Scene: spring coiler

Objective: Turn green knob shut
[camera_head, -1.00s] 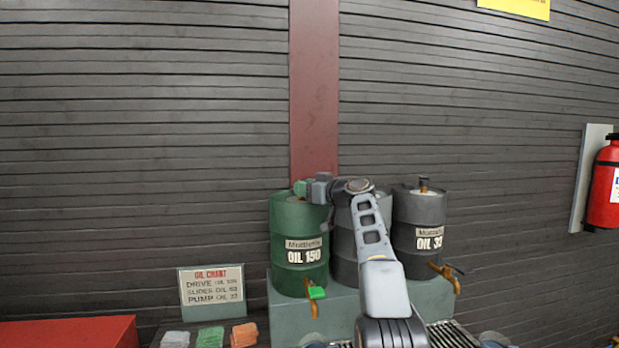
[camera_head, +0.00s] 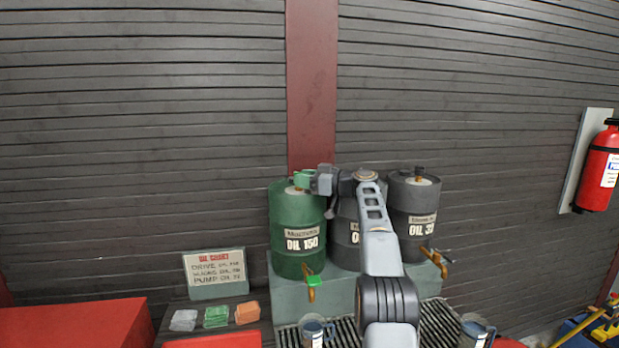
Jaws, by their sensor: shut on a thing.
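A green drum (camera_head: 298,218) labelled OIL 150 stands at the left of three drums. A green knob (camera_head: 302,179) is at its top, just left of my gripper (camera_head: 312,180). My gripper is shut on this knob; the fingertips are small and partly hidden, and my arm reaches up to it from the lower right. A brass tap with a green handle (camera_head: 314,281) sticks out at the drum's lower front, clear of my gripper. How far the knob is turned cannot be told.
Two grey drums stand to the right, the middle one (camera_head: 346,240) partly behind my arm, the other (camera_head: 412,215) with its own tap. Mugs (camera_head: 313,331) stand at the slatted tray. An oil chart sign (camera_head: 215,273), folded cloths (camera_head: 215,317) and a red box (camera_head: 75,335) are at left.

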